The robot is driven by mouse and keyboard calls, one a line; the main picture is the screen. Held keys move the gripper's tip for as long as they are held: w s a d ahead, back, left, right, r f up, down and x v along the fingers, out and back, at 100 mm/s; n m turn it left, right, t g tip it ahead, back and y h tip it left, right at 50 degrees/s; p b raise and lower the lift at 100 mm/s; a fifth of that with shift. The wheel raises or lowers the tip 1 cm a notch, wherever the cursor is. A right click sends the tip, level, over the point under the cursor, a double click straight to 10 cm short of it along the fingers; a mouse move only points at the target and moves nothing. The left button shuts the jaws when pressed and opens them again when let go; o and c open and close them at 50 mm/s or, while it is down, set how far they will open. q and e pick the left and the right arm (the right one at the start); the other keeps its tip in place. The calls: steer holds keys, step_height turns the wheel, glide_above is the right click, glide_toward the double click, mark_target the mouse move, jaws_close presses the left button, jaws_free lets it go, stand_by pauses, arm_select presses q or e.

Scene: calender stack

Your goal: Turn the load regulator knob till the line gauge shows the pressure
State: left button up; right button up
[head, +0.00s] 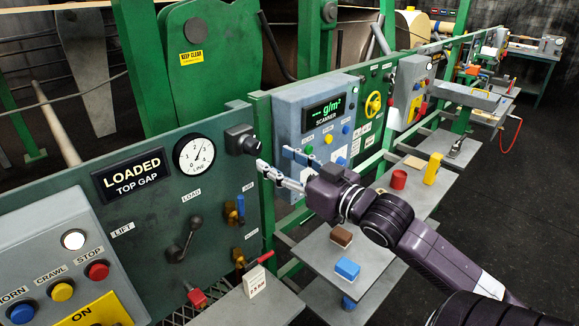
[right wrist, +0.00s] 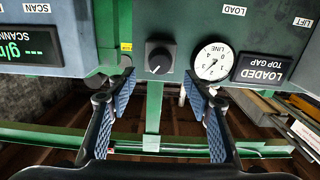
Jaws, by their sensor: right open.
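The black load regulator knob (head: 242,140) sticks out of the green panel, right of the round white line gauge (head: 193,154). The gauge's needle points up and slightly right; its exact reading is too small to tell. A white card (head: 255,281) below seems to read 2.5 bar. My right gripper (head: 274,161) is open and empty, just right of and below the knob, apart from it. In the right wrist view, upside down, the knob (right wrist: 158,58) lies beyond the gap between the open fingers (right wrist: 160,88), and the gauge (right wrist: 213,62) is beside it. My left gripper is out of view.
The grey scanner box (head: 320,125) stands right of the knob, close to my right gripper. A lever (head: 185,240) and a blue-handled valve (head: 240,207) sit lower on the panel. Shelves below hold a brown block (head: 341,236) and a blue block (head: 347,269).

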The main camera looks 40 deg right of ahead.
steer(key=shift+s+d, duration=0.1)
steer(key=shift+s, duration=1.4)
